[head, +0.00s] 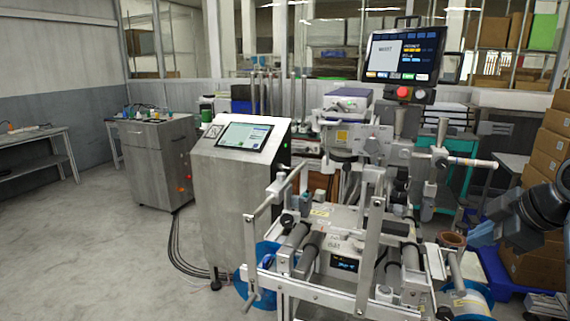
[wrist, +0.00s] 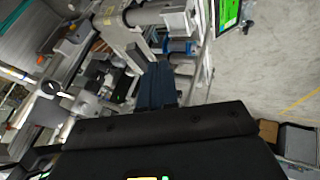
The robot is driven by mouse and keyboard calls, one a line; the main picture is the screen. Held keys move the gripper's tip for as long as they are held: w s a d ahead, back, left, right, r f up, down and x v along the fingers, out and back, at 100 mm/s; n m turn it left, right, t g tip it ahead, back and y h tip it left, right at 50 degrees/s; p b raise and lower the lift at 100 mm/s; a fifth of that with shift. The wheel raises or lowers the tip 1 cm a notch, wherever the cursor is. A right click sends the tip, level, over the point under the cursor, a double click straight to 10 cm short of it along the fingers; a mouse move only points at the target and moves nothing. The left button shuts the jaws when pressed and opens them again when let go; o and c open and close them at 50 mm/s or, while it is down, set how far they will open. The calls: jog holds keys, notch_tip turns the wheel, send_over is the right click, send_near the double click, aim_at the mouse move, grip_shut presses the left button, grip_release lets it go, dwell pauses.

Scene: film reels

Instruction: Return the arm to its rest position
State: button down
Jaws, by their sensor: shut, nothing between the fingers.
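My gripper (head: 482,235) is at the right edge in the head view, on my dark arm, with its blue fingers pointing left toward the film reel machine (head: 345,225). In the wrist view my gripper (wrist: 157,75) has its blue fingers together, with nothing between them. The fingers are raised and seem apart from the machine's rollers. Most of my arm lies outside the head view.
A blue film reel (head: 470,303) hangs low on the machine's right. Stacked cardboard boxes (head: 545,150) stand at the right behind my arm. A screen cabinet (head: 235,190) and a metal cart (head: 155,160) stand left. The floor (head: 100,260) at left is clear.

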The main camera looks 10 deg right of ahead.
jog(key=s+a+f+m+t+h, duration=0.1)
jog(key=s+a+f+m+t, duration=0.1)
jog(key=s+a+f+m, duration=0.55)
jog(key=s+a+f+t, duration=0.1)
jog(key=s+a+f, duration=0.4)
jog(key=a+f, duration=0.65)
jog(key=s+a+m+t, duration=0.2)
jog(key=s+a, duration=0.2)
jog(key=s, duration=0.9)
jog(key=s+a+r+t, duration=0.2)
jog(key=s+r, duration=0.7)
jog(key=s, duration=0.5)
jog(key=shift+r, duration=0.3)
jog(key=shift+w+m, duration=0.1)
jog(key=shift+m, duration=0.15)
